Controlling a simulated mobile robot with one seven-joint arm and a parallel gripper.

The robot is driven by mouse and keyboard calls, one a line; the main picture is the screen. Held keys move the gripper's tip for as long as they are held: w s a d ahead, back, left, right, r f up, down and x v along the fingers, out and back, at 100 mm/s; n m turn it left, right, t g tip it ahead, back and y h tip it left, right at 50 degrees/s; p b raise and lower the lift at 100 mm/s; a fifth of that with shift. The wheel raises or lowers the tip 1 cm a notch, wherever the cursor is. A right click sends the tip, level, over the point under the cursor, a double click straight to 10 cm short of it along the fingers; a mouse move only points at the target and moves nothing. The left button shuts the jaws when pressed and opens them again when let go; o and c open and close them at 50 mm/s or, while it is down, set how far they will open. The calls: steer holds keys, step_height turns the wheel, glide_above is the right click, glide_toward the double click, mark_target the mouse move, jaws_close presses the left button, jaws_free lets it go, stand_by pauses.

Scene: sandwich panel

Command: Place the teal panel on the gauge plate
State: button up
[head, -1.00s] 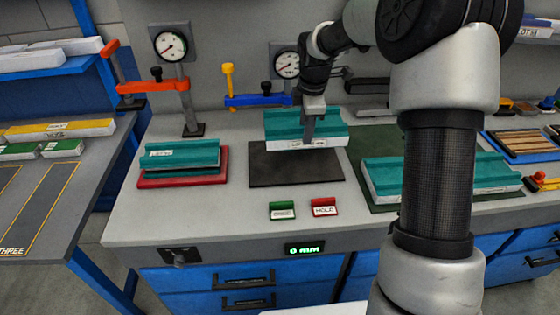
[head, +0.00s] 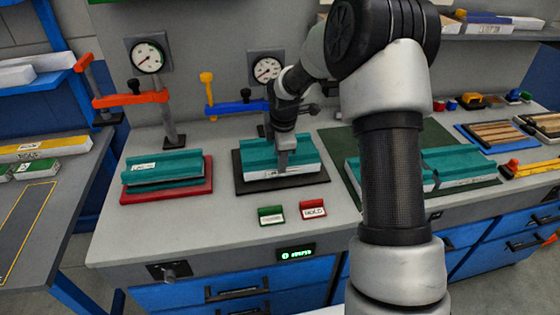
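A teal panel with a white edge (head: 262,155) lies on the black gauge plate (head: 240,184) in the middle of the bench, with the plate's rim showing around it. My gripper (head: 284,163) points down at this panel's middle, one finger in front of its label edge. It looks shut on the panel; the far finger is hidden. Another teal panel (head: 165,170) lies on the red plate (head: 190,192) at left.
An orange clamp (head: 130,97) and a blue clamp (head: 238,106) stand behind the plates, below two dial gauges (head: 147,56). Green (head: 271,214) and red (head: 313,208) label blocks sit in front. A green-lit display (head: 296,253) is on the bench front.

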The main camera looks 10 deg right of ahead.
steer(key=shift+f, duration=0.55)
steer(key=shift+f, duration=0.15)
steer(key=o, duration=1.3)
